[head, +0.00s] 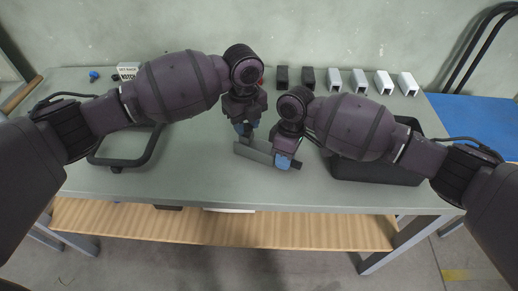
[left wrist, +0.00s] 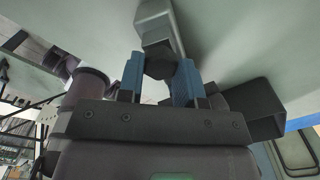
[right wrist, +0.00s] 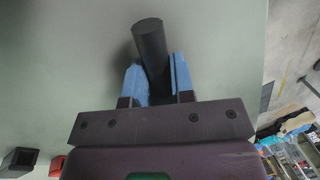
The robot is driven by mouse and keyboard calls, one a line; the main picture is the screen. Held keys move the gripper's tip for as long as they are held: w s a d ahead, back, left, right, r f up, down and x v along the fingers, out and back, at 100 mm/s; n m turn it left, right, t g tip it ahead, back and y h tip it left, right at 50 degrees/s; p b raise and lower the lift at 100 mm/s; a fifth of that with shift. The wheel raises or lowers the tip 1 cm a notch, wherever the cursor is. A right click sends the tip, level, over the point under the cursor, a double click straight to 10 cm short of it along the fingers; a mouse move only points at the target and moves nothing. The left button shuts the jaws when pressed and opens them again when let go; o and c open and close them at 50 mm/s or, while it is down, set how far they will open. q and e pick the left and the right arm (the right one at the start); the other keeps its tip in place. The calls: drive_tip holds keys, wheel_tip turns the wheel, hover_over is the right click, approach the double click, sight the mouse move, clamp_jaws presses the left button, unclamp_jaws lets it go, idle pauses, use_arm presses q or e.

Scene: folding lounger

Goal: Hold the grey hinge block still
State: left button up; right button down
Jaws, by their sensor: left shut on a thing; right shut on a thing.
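A grey bar-like piece (head: 254,153) lies in the middle of the table in the head view, under my two grippers. My left gripper (head: 245,129) is shut on a dark grey faceted block (left wrist: 160,66), with a blue finger on each side. A lighter grey part (left wrist: 155,18) adjoins that block; which of the two is the hinge block I cannot tell. My right gripper (head: 286,162) is shut on a dark round rod (right wrist: 150,42) at the right end of the piece. The joint between rod and block is hidden by my grippers.
A black bin (head: 375,171) stands right of my right gripper. A black frame (head: 125,160) lies at left. Two black blocks (head: 307,77) and several white blocks (head: 384,82) line the back edge. A blue part (head: 93,76) and white card (head: 127,70) sit back left.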

sight(246, 127)
use_arm(q)
drive_tip(key=shift+r, duration=2.6)
use_arm(e)
drive_tip(key=c, duration=0.9)
unclamp_jaws()
drive_tip(key=shift+r, duration=0.1)
use_arm(q)
drive_tip(key=shift+r+p, duration=0.5)
drive_tip(key=shift+r, duration=0.3)
use_arm(e)
wheel_tip(246, 127, up, 9)
drive_tip(key=w, duration=0.1)
drive_tip(key=shift+w+d+f, duration=0.2)
drive_tip(key=shift+w+d, duration=0.1)
drive_tip(key=shift+d, duration=0.05)
